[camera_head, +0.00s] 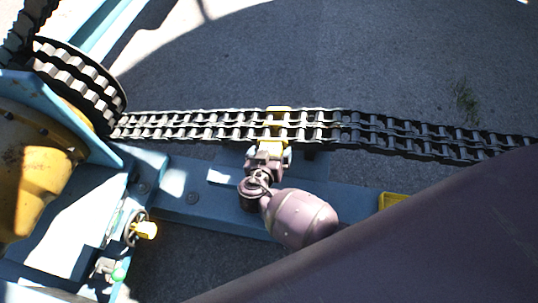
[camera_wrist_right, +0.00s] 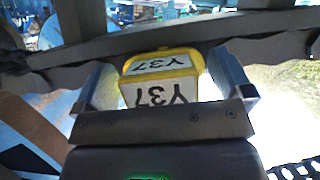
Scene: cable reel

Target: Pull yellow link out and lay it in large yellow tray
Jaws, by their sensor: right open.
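The yellow link (camera_head: 278,110) sits in the double-row chain (camera_head: 200,124), near the middle of the head view. My right gripper (camera_head: 268,150) is at the near side of the chain by the link. In the right wrist view its open fingers (camera_wrist_right: 165,88) stand on either side of the link, with a gap visible at each side. A yellow tray (camera_head: 390,200) shows only in part at the right, behind my arm. My left gripper is not in view.
The chain runs from a toothed sprocket (camera_head: 82,82) at the left to the right edge. A blue beam (camera_head: 190,198) lies below it. A yellow housing (camera_head: 35,180) and a small handwheel (camera_head: 134,228) stand at the left. The grey ground beyond the chain is mostly clear.

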